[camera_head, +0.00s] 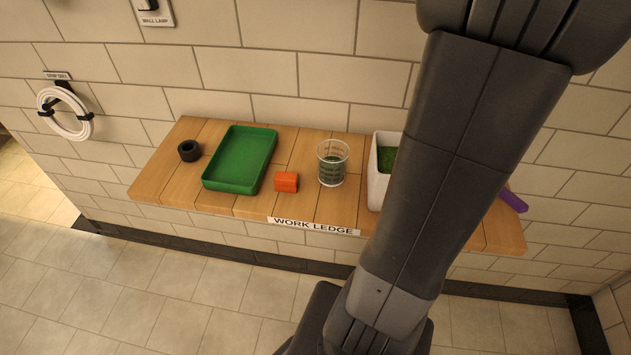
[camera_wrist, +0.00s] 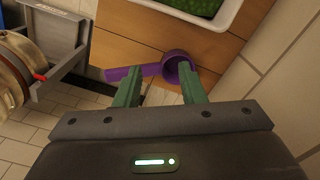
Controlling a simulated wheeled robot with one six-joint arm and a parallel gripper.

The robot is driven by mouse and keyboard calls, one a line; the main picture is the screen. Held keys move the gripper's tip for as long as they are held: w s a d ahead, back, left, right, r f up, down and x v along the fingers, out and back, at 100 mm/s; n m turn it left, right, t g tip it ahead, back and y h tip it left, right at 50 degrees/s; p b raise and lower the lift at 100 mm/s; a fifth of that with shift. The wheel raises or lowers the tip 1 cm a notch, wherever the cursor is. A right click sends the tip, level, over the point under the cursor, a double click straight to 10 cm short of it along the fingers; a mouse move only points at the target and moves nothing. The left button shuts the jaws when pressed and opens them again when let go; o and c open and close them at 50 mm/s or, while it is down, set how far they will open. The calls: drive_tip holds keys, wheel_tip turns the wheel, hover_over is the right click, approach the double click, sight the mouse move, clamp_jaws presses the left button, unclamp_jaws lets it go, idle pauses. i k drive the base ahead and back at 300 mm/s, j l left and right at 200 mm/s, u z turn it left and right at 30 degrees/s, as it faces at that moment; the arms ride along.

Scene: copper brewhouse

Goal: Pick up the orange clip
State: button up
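The orange clip (camera_head: 286,182) looks like a small orange block. It lies near the front edge of the wooden work ledge (camera_head: 323,205), between the green tray and the clear beaker in the head view. It does not show in the wrist view. My gripper (camera_wrist: 159,80) has two green fingers spread apart, with no orange thing between them. It points at the right end of the ledge, well to the right of the clip. In the head view my arm hides the gripper.
A purple scoop (camera_wrist: 178,66) lies just beyond my fingertips; contact is unclear. A white planter (camera_head: 378,185) stands left of my arm. The clear beaker (camera_head: 332,164), green tray (camera_head: 240,160) and black ring (camera_head: 189,151) share the ledge. A tiled wall (camera_head: 283,75) backs it.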

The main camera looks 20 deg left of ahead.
sight(285, 183)
drive_tip(key=u, duration=0.45)
drive_tip(key=l+u, duration=0.15)
drive_tip(key=u, duration=0.7)
drive_tip(key=k+l+u, duration=0.1)
drive_tip(key=u, duration=0.75)
